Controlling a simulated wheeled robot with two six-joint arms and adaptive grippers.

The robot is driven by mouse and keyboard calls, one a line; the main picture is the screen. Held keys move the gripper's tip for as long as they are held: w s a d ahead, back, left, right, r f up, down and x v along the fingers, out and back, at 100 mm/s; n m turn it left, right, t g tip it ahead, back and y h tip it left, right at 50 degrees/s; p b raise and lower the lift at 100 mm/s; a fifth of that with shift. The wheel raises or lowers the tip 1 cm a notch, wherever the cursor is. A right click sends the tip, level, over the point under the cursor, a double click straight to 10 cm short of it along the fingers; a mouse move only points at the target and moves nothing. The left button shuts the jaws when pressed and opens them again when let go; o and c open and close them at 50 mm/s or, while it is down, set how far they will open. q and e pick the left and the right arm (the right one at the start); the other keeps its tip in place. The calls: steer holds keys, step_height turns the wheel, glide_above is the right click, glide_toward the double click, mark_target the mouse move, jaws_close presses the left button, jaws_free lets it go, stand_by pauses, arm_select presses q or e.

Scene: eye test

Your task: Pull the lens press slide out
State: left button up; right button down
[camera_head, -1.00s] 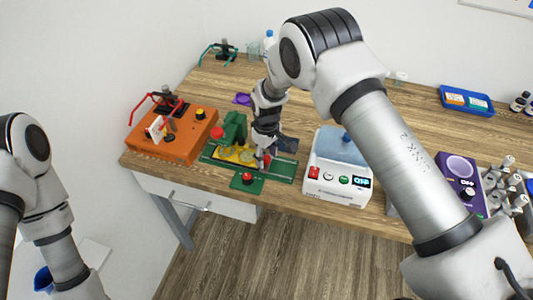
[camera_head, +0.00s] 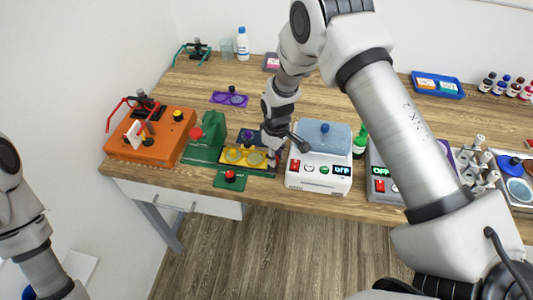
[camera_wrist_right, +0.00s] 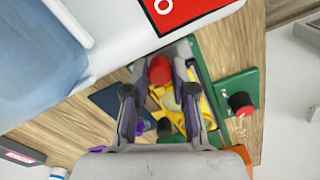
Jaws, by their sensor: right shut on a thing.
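The green lens press (camera_head: 210,128) stands at the table's front left, with a red ball on its lever and a green rail running right. Its yellow slide (camera_head: 233,162), with two round lens seats, lies on the rail toward the right end. The slide also shows in the right wrist view (camera_wrist_right: 207,112). My right gripper (camera_head: 275,158) is at the slide's right end. In the wrist view it is shut on the slide's red knob (camera_wrist_right: 160,70), which sits between the fingers. My left arm shows at the left edge; its gripper is out of frame.
A white machine with a blue lid (camera_head: 322,138) stands close to the right of my right gripper. An orange box (camera_head: 160,142) is left of the press. A purple plate (camera_head: 224,99) lies behind.

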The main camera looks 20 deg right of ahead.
steer(key=shift+s+f, duration=0.1)
steer(key=c, duration=1)
jaws_free()
steer(key=shift+d, duration=0.15)
steer(key=shift+o, duration=0.2)
steer(key=shift+d, duration=0.1)
step_height(320, 180, up, 12)
steer(key=shift+f, duration=0.1)
